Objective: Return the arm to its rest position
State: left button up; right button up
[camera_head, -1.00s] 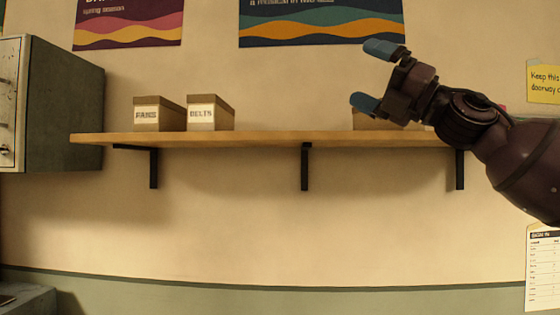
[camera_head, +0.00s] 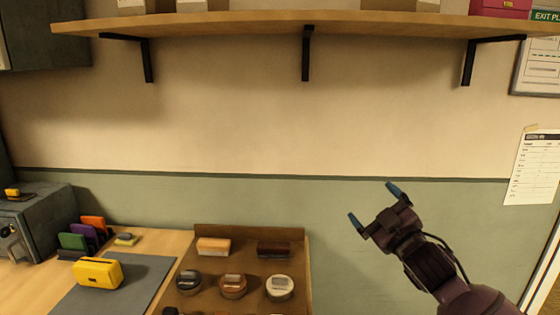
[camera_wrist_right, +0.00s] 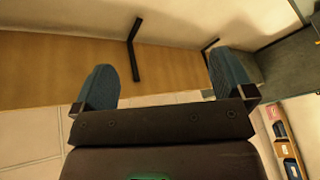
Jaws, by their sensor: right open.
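My right gripper (camera_head: 374,208) is at the lower right of the head view, in front of the green lower wall. Its two blue-tipped fingers are spread and nothing is between them. In the right wrist view the fingers (camera_wrist_right: 165,85) are also apart and empty. The underside of the wooden shelf (camera_wrist_right: 60,65) shows beyond them. My left gripper is not in view.
The wall shelf (camera_head: 260,22) crosses the top on black brackets. Below are a brown tray (camera_head: 252,236) with brushes and round tins, a yellow case (camera_head: 98,273) on a grey mat (camera_head: 140,285), and a grey cabinet (camera_head: 42,215). The wall between is clear.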

jog(key=s+d+f+m+g+h, duration=0.2)
jog(key=s+f+m, duration=0.1)
jog(key=s+f, duration=0.7)
jog(key=s+d+f+m+g+h, duration=0.2)
jog(key=s+f+m+g, duration=0.1)
jog(key=s+f, duration=0.8)
jog(key=s+d+f+m+g+h, duration=0.2)
jog(key=s+f+m, duration=0.3)
jog(key=s+f, duration=0.5)
notch_tip(320, 180, down, 7)
jog(key=shift+s+d+r+g+h, duration=0.1)
jog(key=shift+s+d+g+h, duration=0.25)
jog(key=shift+d+h, duration=0.25)
